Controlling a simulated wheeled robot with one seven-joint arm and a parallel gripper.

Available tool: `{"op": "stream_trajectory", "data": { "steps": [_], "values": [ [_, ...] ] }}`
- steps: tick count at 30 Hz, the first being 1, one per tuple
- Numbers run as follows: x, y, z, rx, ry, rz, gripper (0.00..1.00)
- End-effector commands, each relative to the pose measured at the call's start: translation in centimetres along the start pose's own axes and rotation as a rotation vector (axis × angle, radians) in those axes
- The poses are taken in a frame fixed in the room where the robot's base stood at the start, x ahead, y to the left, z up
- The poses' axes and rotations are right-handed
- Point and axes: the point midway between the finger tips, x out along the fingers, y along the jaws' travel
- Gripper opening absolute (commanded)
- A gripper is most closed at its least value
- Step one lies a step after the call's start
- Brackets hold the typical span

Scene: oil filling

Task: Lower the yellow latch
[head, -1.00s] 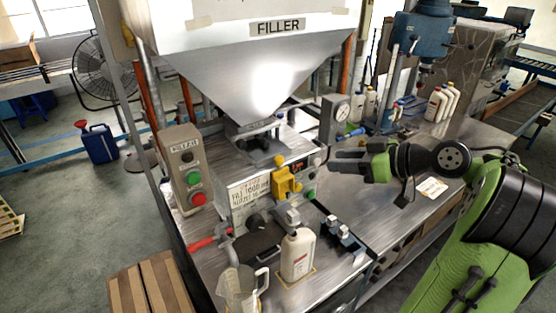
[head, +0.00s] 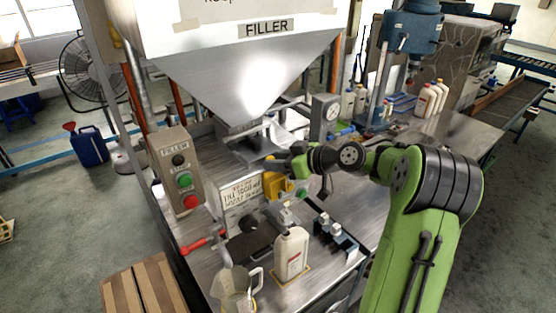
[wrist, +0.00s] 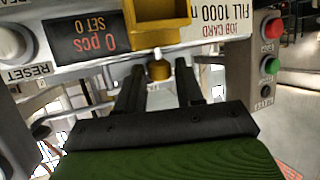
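The yellow latch (head: 272,186) is on the front of the filler machine, partly behind my gripper in the head view. In the wrist view its yellow body (wrist: 160,22) is at the top, with a small pale and yellow knob (wrist: 159,70) below. My gripper (wrist: 158,70) is open; its two dark fingers are apart, one on each side of the knob in that view. I cannot tell whether either finger touches it. In the head view my gripper (head: 285,164) is at the latch's upper right, its fingertips hard to make out.
A counter display (wrist: 93,33) and a job card (head: 241,194) flank the latch.

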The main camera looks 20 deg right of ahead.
Motion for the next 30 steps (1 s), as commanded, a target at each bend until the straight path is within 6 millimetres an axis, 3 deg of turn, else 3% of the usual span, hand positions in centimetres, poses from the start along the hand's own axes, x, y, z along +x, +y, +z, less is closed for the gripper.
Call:
{"op": "stream_trajectory", "data": {
  "steps": [2, 9, 30],
  "values": [
    [-0.02, 0.01, 0.02, 0.0, 0.0, 0.0, 0.35],
    [-0.05, 0.02, 0.01, 0.0, 0.0, 0.001, 0.0],
    [-0.33, -0.09, 0.35, 0.001, -0.003, 0.001, 0.0]
  ]
}}
